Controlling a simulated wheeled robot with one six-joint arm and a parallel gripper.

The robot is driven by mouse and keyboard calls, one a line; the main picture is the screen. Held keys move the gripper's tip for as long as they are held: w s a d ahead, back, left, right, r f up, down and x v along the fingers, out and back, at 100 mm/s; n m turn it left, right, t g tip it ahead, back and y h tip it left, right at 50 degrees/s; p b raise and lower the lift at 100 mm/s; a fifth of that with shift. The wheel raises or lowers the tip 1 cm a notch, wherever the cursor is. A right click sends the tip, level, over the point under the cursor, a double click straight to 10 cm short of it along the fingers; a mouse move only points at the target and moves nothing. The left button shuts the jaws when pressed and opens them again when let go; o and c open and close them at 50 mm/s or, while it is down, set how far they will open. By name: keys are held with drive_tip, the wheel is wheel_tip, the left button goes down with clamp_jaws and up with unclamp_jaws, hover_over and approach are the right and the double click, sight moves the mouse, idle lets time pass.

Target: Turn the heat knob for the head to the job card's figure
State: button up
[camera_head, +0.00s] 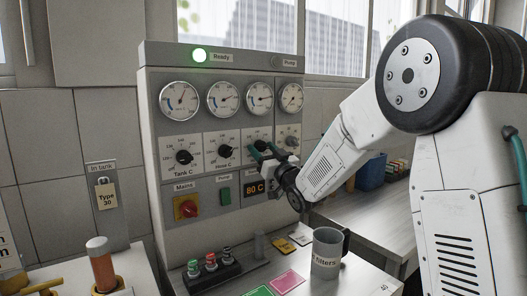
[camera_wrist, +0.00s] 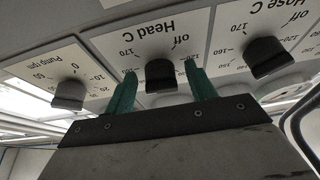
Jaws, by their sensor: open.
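The Head C knob (camera_wrist: 159,76) is black and sits under its "Head C" label, upside down in the wrist view. My gripper (camera_wrist: 160,70) is open, with one green finger on each side of this knob. I cannot tell whether either finger touches it. In the head view my gripper (camera_head: 258,153) is at the panel's third knob, which it mostly hides. The knob's exact setting is unclear. I see no readable job card figure.
The Hose C knob (camera_wrist: 269,58) and Pump rpm knob (camera_wrist: 68,94) flank it closely. The panel (camera_head: 150,130) also has a lit green Ready lamp (camera_head: 199,55), a red Mains switch (camera_head: 186,208) and an "80 C" display (camera_head: 255,190). A grey mug (camera_head: 325,250) stands below my arm.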

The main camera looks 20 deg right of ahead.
drive_tip(key=c, duration=1)
drive_tip(key=shift+o, duration=0.2)
drive_tip(key=shift+n+y, duration=0.3)
drive_tip(key=shift+n, duration=0.3)
drive_tip(key=o, duration=1)
drive_tip(key=shift+c, duration=0.2)
drive_tip(key=v, duration=0.8)
drive_tip(key=shift+r, duration=0.2)
